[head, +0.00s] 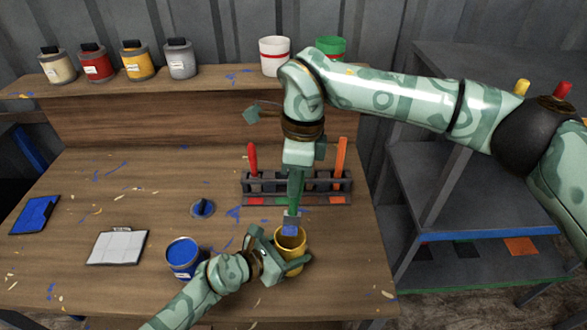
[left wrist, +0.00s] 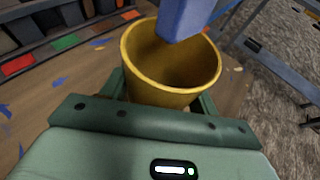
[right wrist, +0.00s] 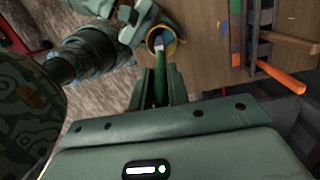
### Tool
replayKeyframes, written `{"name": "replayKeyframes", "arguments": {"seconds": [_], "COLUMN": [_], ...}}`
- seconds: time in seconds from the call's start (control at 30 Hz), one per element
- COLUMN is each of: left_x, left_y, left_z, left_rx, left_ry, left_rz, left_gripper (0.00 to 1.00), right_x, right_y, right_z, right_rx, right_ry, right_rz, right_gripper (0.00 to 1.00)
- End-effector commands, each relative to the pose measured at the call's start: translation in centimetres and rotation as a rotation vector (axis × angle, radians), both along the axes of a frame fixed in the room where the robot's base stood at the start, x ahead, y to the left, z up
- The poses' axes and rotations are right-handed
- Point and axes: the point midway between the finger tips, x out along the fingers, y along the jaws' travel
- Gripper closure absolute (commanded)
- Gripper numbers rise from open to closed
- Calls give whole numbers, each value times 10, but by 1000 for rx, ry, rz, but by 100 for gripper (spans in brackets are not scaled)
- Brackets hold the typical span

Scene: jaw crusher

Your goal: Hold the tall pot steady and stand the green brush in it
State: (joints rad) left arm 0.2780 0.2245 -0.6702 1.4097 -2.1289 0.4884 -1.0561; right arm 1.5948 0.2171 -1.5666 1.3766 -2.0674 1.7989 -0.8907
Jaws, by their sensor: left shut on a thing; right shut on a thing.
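The tall pot is a yellow cup (head: 291,252) standing upright near the table's front edge. My left gripper (head: 287,262) is shut around it, one finger on each side, as the left wrist view shows the pot (left wrist: 165,92) between the fingers. My right gripper (head: 296,170) is shut on the green brush (head: 295,192) and holds it nearly upright, blue bristles down, above the pot. In the left wrist view the bristles (left wrist: 187,16) overlap the pot's rim. I cannot tell whether their tip is below the rim. The brush (right wrist: 160,88) points into the pot's mouth in the right wrist view.
A rack (head: 262,190) with a red-handled and an orange-handled tool stands behind the pot. An open blue paint can (head: 184,258) stands left of my left gripper. Several cans line the back shelf.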

Motion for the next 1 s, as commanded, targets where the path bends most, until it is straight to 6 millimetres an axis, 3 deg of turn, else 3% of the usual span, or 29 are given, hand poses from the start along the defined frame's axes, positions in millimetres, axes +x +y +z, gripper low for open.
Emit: {"name": "replayKeyframes", "arguments": {"seconds": [0.7, 1.0], "left_x": [0, 0], "left_y": [0, 0], "left_z": [0, 0], "left_rx": [0, 0], "left_ry": [0, 0], "left_rz": [0, 0], "left_gripper": [66, 66], "right_x": [0, 0], "right_y": [0, 0], "right_z": [-70, -91], "right_rx": [0, 0], "right_ry": [1, 0], "right_rz": [0, 0], "right_gripper": [100, 100]}}
